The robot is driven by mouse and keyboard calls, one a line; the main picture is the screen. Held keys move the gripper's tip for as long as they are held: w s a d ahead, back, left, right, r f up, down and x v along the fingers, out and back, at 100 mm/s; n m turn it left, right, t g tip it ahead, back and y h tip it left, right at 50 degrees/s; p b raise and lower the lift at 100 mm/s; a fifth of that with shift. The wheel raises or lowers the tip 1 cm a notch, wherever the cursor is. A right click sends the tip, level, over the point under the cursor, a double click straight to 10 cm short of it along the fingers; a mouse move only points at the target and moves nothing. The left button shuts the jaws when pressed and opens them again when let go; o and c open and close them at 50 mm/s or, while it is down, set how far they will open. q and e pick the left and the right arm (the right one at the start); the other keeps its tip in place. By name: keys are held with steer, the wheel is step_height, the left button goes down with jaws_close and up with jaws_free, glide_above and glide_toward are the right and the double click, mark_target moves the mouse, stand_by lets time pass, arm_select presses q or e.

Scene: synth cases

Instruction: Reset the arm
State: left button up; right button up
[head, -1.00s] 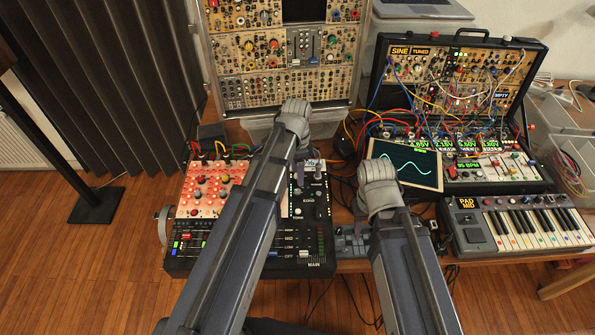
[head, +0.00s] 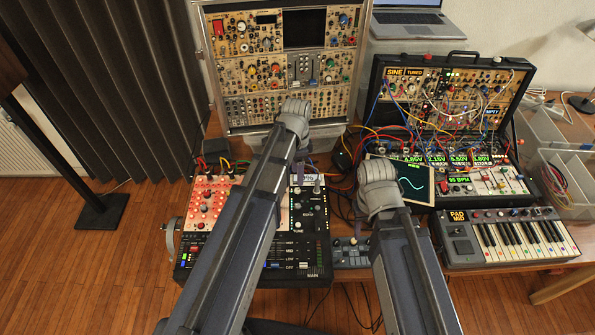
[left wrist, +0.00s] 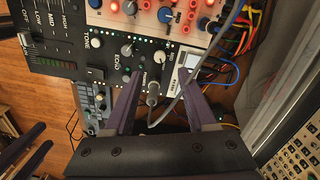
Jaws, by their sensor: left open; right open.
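Both of my arms reach forward over the synth desk. My left gripper (head: 299,168) is over the right part of the black mixer console (head: 318,255), mostly hidden under its wrist in the head view. In the left wrist view, its two purple fingers (left wrist: 160,76) stand apart, open. A grey cable's plug (left wrist: 153,90) shows between them at the console panel; I see no finger closed on it. My right gripper (head: 378,188) is in front of the small dark screen with a curve (head: 412,181); its fingers are hidden under the wrist.
An upright modular case (head: 285,70) stands behind the console. An open patched synth case (head: 450,110) and a small keyboard (head: 505,238) are on the right. Loose cables lie between them. Clear bins (head: 572,195) sit at the far right. Bare wooden floor shows at left.

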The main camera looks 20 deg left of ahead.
arm_select(q)
steer(key=shift+r, duration=0.15)
stand_by(0.3)
steer(key=s+d+n+y, duration=0.1)
steer(key=s+d+n, duration=0.6)
steer(key=s, duration=0.8)
steer(key=d, duration=0.3)
steer(key=shift+d+n, duration=0.35)
steer(key=shift+n, duration=0.05)
steer(key=shift+w, duration=0.1)
